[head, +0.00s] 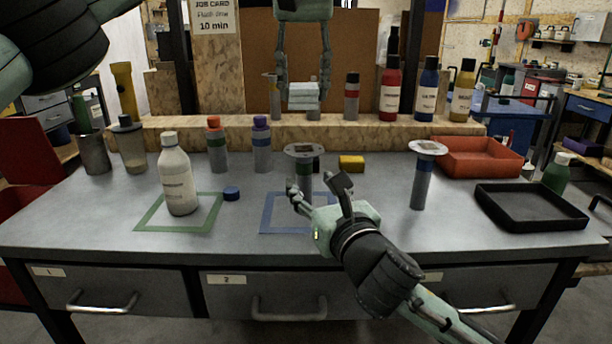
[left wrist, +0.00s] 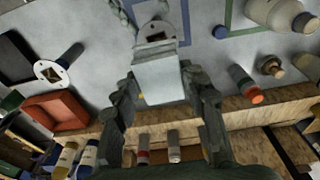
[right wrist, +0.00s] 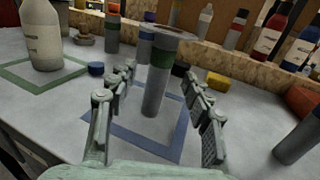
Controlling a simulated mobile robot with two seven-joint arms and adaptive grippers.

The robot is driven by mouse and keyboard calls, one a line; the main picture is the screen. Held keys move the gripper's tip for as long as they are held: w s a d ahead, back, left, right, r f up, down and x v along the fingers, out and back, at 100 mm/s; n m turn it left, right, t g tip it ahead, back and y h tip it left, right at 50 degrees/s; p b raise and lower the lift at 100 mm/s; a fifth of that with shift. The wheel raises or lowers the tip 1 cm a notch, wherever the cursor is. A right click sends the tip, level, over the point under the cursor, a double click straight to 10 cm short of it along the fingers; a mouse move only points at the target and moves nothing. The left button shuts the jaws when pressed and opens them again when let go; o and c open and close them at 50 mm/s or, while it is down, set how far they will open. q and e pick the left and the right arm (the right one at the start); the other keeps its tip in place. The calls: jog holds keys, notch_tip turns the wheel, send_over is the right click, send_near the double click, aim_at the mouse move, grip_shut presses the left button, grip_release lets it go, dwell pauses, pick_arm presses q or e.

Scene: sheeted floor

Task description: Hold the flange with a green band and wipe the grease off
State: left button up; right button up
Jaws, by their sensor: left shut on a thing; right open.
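The flange with a green band (head: 304,168) stands upright on the table, disc on top, with a brownish patch on the disc. In the right wrist view its grey stem and green band (right wrist: 160,58) show between the fingers of my right gripper (head: 317,187), which is open; I cannot tell whether they touch it. My left gripper (head: 303,82) is shut on a pale folded cloth (head: 303,97), held above and behind the flange; the cloth (left wrist: 160,80) fills the middle of the left wrist view. Another flange with a blue band (head: 421,182) stands to the right.
A white bottle (head: 178,182) stands in a green square, beside a blue cap (head: 232,193). A blue square (head: 275,215) lies near the right gripper. A yellow block (head: 351,163), red tray (head: 478,172) and black tray (head: 530,222) are right. Bottles line the back ledge.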

aim_at(307, 177)
jog(key=shift+x, duration=2.5)
grip_shut()
